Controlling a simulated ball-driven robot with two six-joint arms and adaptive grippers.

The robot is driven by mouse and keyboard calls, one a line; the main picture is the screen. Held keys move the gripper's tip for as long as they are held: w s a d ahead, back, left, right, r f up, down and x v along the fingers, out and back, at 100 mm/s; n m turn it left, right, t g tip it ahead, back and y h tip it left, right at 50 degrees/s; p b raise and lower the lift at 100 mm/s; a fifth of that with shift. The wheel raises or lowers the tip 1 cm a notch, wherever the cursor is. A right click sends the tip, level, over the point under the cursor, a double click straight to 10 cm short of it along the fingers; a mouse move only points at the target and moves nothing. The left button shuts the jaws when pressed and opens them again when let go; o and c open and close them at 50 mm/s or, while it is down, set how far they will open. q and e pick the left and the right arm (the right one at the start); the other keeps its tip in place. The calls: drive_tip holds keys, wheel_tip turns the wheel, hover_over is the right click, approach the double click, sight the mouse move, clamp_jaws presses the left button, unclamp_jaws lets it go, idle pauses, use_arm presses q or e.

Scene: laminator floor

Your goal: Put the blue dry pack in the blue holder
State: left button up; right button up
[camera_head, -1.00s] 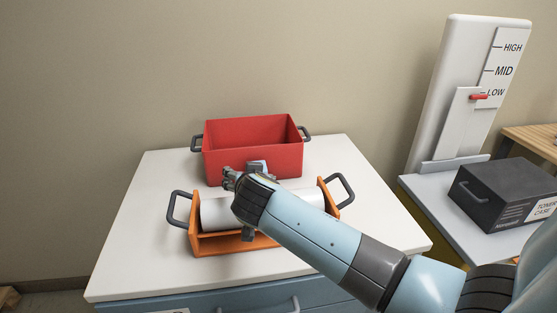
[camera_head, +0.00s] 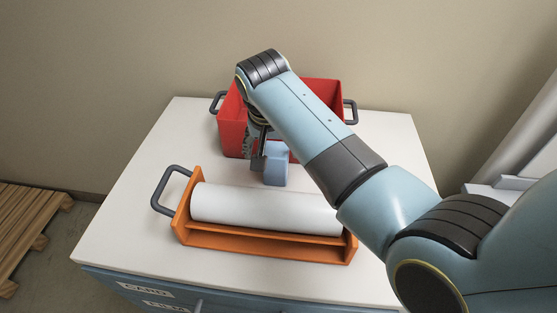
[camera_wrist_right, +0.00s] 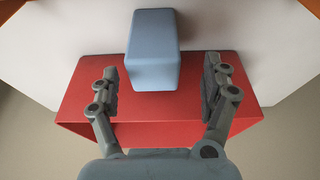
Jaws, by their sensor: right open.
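The blue dry pack, a light blue block (camera_head: 277,165), stands on the white cabinet top just in front of the red bin. My right gripper (camera_head: 264,148) points down over it at the bin's front; one dark finger shows at the block's left side, and the arm hides the rest. In the right wrist view the block (camera_wrist_right: 152,50) lies ahead of and between the two spread fingers of the right gripper (camera_wrist_right: 160,82), with a gap on each side. I see no blue holder. My left gripper is not in view.
The red bin (camera_head: 233,130) stands behind the block, partly hidden by my arm. An orange tray (camera_head: 260,246) with a white roll (camera_head: 262,209) lies in front. The white top (camera_head: 135,190) is clear at left. A wooden pallet (camera_head: 30,220) is on the floor.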

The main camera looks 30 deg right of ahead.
sight(276, 173)
drive_tip(key=shift+w+d+f, duration=0.2)
drive_tip(key=shift+d+f, duration=0.15)
drive_tip(key=shift+f, duration=0.3)
drive_tip(key=x, duration=0.3)
drive_tip(key=shift+w+d+f, duration=0.1)
drive_tip(key=shift+d+f, duration=0.15)
drive_tip(key=shift+d, duration=0.1)
drive_tip(key=shift+w+f, duration=0.1)
drive_tip(key=shift+f, duration=0.3)
drive_tip(key=shift+c, duration=1.2)
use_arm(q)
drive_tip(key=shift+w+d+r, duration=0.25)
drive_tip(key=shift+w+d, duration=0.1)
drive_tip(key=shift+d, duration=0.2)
use_arm(e)
drive_tip(key=c, duration=1.3)
